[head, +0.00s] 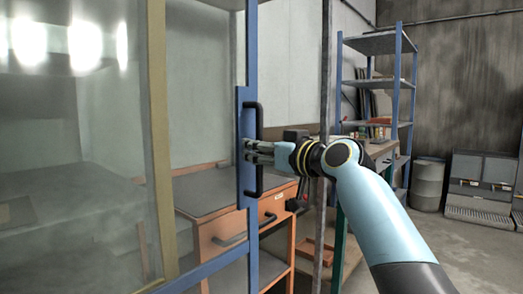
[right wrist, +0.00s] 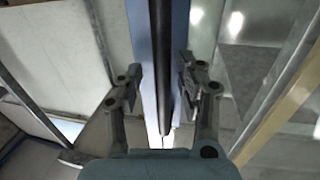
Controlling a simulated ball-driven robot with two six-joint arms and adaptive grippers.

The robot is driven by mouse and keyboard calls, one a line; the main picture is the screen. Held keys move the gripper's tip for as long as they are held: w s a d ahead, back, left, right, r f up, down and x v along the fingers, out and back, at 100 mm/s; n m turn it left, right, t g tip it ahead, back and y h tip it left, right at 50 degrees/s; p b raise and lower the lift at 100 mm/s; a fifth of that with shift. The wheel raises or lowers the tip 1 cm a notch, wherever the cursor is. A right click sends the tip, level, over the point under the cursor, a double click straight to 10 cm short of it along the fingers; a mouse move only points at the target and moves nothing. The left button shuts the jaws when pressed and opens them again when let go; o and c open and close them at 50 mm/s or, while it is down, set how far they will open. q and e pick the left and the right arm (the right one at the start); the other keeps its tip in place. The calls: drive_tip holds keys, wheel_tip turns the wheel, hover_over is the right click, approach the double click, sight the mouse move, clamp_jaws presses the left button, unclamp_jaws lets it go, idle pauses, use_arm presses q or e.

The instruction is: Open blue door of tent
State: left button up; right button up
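The tent's blue door (head: 251,60) has a see-through panel and stands in front of me at the left. A black upright bar handle (head: 259,113) is fixed to its blue edge plate. My right gripper (head: 252,152) reaches in from the right at the middle of the handle. In the right wrist view, the handle (right wrist: 161,60) runs between the two fingers (right wrist: 161,80), with a gap on each side. The right gripper is open around the handle and not closed on it. I cannot tell whether the door is ajar. My left gripper is not in view.
A yellowish post (head: 158,130) stands left of the door edge. An orange workbench (head: 215,228) with a grey top is behind the door. A blue shelf rack (head: 400,90) and a grey drum (head: 428,183) stand further back. The floor at right is clear.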

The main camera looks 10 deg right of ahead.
drive_tip(key=v, duration=1.2)
drive_tip(key=s+d+f+m+g+h+p, duration=0.1)
drive_tip(key=s+d+f+m+g+h, duration=0.1)
drive_tip(key=f, duration=1.1)
drive_tip(key=s+d+f+m+g+h, duration=0.1)
drive_tip(key=s+f+g+h, duration=0.15)
drive_tip(key=f, duration=1.15)
drive_tip(key=s+d+f+m+g+h, duration=0.1)
drive_tip(key=s+d+f+g, duration=0.1)
drive_tip(key=s+f, duration=0.5)
drive_tip(key=s+d+f+g, duration=0.2)
drive_tip(key=s+f, duration=0.1)
drive_tip(key=f, duration=0.8)
drive_tip(key=s+d+f+m+g+h+p, duration=0.1)
drive_tip(key=s+d+f+g+h, duration=0.15)
drive_tip(key=s+f, duration=1.25)
drive_tip(key=s+d+f+g, duration=0.1)
drive_tip(key=s+f, duration=0.3)
drive_tip(key=s, duration=1)
drive_tip(key=s+d+f+g+h, duration=0.1)
drive_tip(key=s+d+f+g, duration=0.1)
drive_tip(key=s, duration=1.2)
drive_tip(key=shift+d+f+g, duration=0.15)
drive_tip(key=shift+f+g, duration=0.65)
drive_tip(key=shift+f, duration=0.1)
